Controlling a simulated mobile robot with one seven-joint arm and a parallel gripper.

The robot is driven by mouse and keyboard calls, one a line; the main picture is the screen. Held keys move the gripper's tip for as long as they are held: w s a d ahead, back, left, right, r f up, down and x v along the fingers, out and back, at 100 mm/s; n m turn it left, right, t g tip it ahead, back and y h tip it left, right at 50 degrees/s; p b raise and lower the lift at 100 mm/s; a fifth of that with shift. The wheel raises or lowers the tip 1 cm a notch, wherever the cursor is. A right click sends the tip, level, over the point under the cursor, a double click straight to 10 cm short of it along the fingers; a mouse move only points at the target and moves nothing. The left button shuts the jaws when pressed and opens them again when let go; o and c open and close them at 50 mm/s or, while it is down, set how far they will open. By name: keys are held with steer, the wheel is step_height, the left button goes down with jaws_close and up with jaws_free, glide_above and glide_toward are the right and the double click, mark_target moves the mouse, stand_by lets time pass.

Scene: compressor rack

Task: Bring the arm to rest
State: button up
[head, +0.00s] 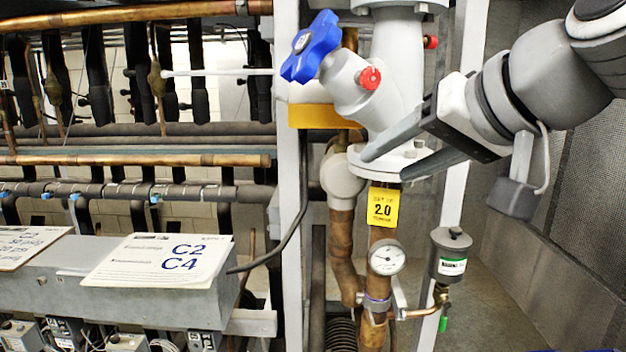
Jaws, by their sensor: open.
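My gripper (372,168) is in the upper right of the head view, at the end of my arm, which comes in from the top right corner. Its two grey fingers point left and are spread apart, with nothing seen between them. They show in front of the grey valve body (385,95) and its lower flange (398,160). Whether a finger touches the flange cannot be told. The blue star-shaped handwheel (311,47) is up and left of the fingers, apart from them.
Below my gripper are a yellow 2.0 tag (382,207), a round gauge (386,257) and a grey canister (450,256) beside copper pipes. A white upright post (290,220) stands left of the valve. A grey box (190,300) bears C2/C4 labels. A mesh panel (590,200) is at right.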

steer(key=s+d+f+g+h, duration=0.1)
steer(key=s+f, duration=0.2)
steer(key=f, duration=0.5)
steer(key=s+d+f+g+h, duration=0.1)
steer(key=s+f+g+h, duration=0.1)
steer(key=f, duration=0.7)
steer(key=s+d+f+g+h, duration=0.1)
steer(key=s+d+f+h, duration=0.1)
steer(key=s+f, duration=0.3)
step_height(320, 180, down, 4)
steer(key=shift+r+n, duration=0.25)
steer(key=shift+n, duration=0.15)
steer(key=shift+r, duration=0.1)
steer(key=m+t+y+b, duration=0.1)
steer(key=t+y+b, duration=0.5)
steer(key=t, duration=0.4)
glide_toward(313, 42)
steer(key=shift+y, duration=0.7)
steer(key=p+x, duration=0.1)
steer(key=x, duration=0.3)
steer(key=d+p+x, duration=0.1)
steer(key=p+x, duration=0.1)
steer(key=x, duration=0.2)
steer(key=w+d+p+x, duration=0.1)
steer(key=x, duration=0.4)
